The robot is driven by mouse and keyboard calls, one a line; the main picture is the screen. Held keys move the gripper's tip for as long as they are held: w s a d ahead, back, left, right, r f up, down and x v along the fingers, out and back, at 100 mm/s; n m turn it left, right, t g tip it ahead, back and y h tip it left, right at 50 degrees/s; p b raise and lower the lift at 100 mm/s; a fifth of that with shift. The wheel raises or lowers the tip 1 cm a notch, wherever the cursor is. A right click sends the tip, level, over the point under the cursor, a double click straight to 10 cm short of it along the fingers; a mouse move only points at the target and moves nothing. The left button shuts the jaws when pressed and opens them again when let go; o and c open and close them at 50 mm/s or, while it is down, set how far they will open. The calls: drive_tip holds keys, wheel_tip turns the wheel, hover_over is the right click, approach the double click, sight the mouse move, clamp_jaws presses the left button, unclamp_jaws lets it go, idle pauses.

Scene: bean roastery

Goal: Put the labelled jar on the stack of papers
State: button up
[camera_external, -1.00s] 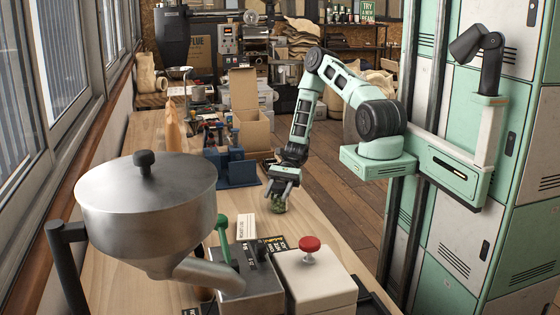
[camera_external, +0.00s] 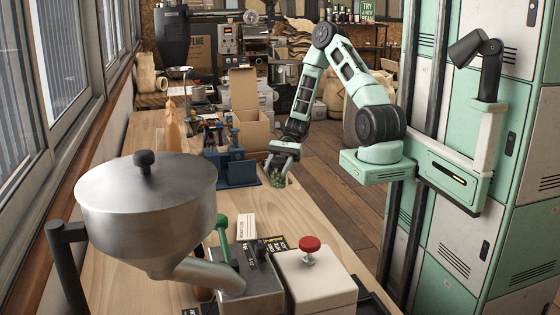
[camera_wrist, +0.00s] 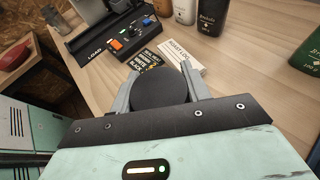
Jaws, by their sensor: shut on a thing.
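My gripper (camera_external: 281,163) is shut on the labelled jar, with one finger on each side. The jar (camera_external: 277,181) looks small and greenish in the external view, near the right side of the wooden bench. In the wrist view its round black lid (camera_wrist: 160,92) fills the space between the fingers and hides its body and label. A white stack of papers with "ROAST LOG" print (camera_wrist: 186,56) lies beyond the jar in the wrist view. It shows as a small white sheet (camera_external: 247,226) in the external view, nearer that camera than the jar.
A black printed card (camera_wrist: 147,62) lies beside the papers. A control box (camera_wrist: 130,38) with an orange switch stands behind it. A blue holder (camera_external: 238,173) is left of my gripper. Bare wood lies between.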

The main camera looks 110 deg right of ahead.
drive_tip(key=shift+w+a+r, duration=0.15)
drive_tip(key=shift+w+r, duration=0.1)
drive_tip(key=shift+r, duration=0.05)
drive_tip(key=w+a+r+n+g+y+b, duration=0.1)
drive_tip(key=w+a+r+n+g+b, duration=0.1)
drive_tip(key=w+a, duration=0.45)
drive_tip(key=r+n+g+b, duration=0.1)
drive_tip(key=r, duration=0.1)
hover_over(245, 228)
drive_tip(key=shift+y, duration=0.4)
wheel_tip(245, 228, down, 9)
drive_tip(key=shift+a+f+p, duration=0.15)
drive_tip(key=shift+f+p, duration=0.05)
drive_tip(key=shift+p, duration=0.25)
drive_tip(key=shift+f, duration=0.1)
drive_tip(key=shift+f, duration=0.35)
drive_tip(key=o, duration=1.1)
drive_tip(key=shift+f, duration=0.1)
